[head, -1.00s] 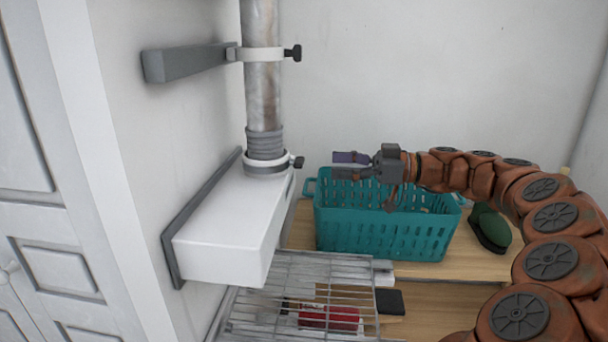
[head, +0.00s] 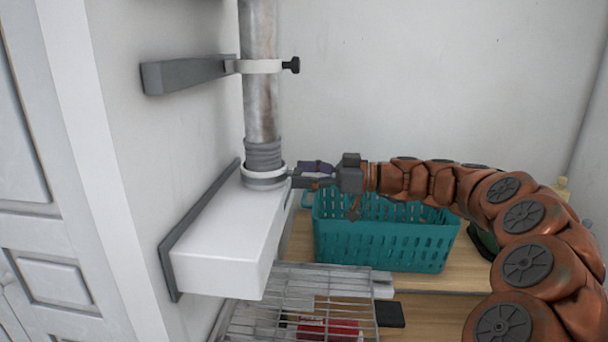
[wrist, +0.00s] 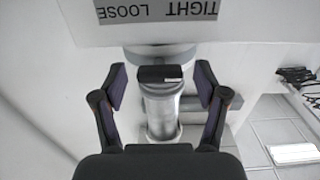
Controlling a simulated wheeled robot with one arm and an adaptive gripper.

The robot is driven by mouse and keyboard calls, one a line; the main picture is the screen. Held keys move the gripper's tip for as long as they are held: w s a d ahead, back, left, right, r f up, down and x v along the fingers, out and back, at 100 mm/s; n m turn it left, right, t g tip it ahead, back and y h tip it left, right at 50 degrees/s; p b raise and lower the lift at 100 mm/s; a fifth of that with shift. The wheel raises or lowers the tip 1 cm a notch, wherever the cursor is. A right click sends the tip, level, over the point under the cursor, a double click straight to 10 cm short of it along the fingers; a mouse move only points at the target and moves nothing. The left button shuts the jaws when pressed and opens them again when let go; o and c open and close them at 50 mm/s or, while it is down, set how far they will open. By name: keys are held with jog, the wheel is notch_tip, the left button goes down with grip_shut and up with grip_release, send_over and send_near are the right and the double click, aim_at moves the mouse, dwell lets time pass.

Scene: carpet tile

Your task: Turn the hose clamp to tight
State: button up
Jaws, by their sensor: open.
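The hose clamp (head: 264,176) is a pale band around the grey ribbed hose end, at the foot of the metal pipe (head: 260,100) above a white box. Its black knob (wrist: 160,74) shows in the wrist view as a dark bar lying crosswise, with a small pale mark near its right end. My gripper (head: 299,177) is open at the right side of the clamp, and it hides the knob in the head view. In the wrist view the knob sits between the spread fingers, with a gap on both sides. A label (wrist: 160,10) reads TIGHT and LOOSE, upside down.
A second clamp (head: 260,67) with a black knob holds the pipe to a grey wall bracket (head: 185,75). The white box (head: 225,235) is under the hose. A teal basket (head: 385,245) stands below my arm, and a wire rack (head: 300,300) is in front.

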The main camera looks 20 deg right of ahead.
jog(key=c, duration=1.2)
jog(key=shift+o, duration=0.2)
